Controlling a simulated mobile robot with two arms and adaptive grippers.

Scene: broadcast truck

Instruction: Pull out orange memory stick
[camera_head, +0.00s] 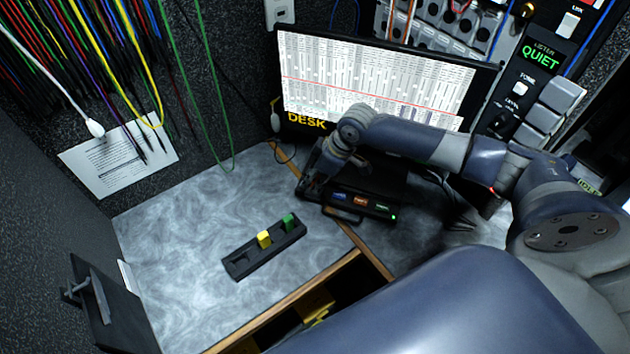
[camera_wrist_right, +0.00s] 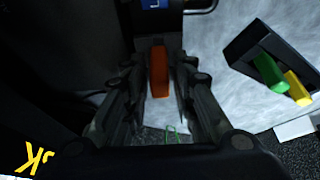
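My right gripper (camera_head: 312,188) is beside the left end of a black box (camera_head: 345,214) with blue, orange and green labels. In the right wrist view the orange memory stick (camera_wrist_right: 160,72) stands between the fingers of this gripper (camera_wrist_right: 163,65), which are close on both sides of it. The gripper looks shut on it, with grey desk behind. I cannot make out the stick in the head view. A black rack (camera_head: 240,268) holds a yellow stick (camera_head: 264,239) and a green stick (camera_head: 289,223); its near-left part is empty. My left gripper is not in view.
A monitor (camera_head: 375,80) stands behind the box. Cables hang over a paper sheet (camera_head: 118,160) at the left. The grey desk (camera_head: 180,240) is clear around the rack, with a wooden edge in front. A black panel (camera_head: 110,305) stands at the lower left.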

